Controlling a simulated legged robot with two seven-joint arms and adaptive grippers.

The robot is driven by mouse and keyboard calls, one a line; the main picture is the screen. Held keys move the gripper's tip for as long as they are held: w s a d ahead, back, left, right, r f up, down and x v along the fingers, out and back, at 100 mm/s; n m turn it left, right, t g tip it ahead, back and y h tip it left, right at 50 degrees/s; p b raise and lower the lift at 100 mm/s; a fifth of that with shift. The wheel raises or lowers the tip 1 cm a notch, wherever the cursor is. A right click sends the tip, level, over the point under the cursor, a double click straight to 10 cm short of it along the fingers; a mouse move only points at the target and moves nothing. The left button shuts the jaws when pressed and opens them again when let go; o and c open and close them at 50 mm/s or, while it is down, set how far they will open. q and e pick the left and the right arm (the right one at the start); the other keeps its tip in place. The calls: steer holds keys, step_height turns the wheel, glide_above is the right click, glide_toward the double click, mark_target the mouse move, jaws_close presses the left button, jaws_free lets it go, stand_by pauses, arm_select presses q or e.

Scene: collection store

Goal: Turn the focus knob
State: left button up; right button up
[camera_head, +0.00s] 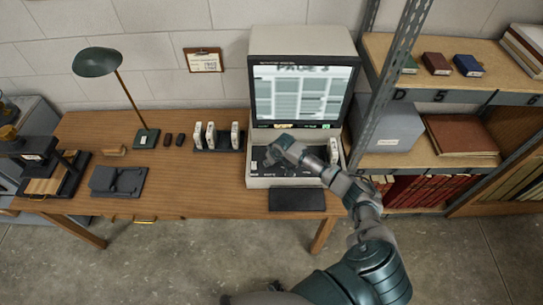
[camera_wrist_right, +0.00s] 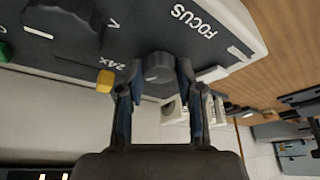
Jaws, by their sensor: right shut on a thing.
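The microfilm reader (camera_head: 303,38) stands on the wooden desk, its lit screen (camera_head: 303,95) showing a blurred page with a heading. My right gripper (camera_head: 275,152) reaches into the reader's lower front and hides the knob in the head view. In the right wrist view the round grey focus knob (camera_wrist_right: 158,66) sits on the dark panel beside the white FOCUS label (camera_wrist_right: 194,22). My right gripper (camera_wrist_right: 160,80) is shut on the knob, one finger on each side. My left gripper is not in view.
A yellow button (camera_wrist_right: 105,81) and a larger dark knob (camera_wrist_right: 66,22) are on the same panel. A dark pad (camera_head: 297,199) lies in front of the reader. A rack of white boxes (camera_head: 210,137) stands left of it. A metal shelf post (camera_head: 389,85) rises close on the right.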

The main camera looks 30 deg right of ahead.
steer(key=shift+r+m+h+p, duration=0.1)
steer(key=shift+m+h+p, duration=0.3)
steer(key=shift+m+p, duration=0.55)
steer(key=o, duration=1.2)
steer(key=shift+c, duration=0.2)
steer(key=v, duration=1.1)
steer(key=shift+r, duration=0.25)
steer(key=shift+s+d, duration=0.15)
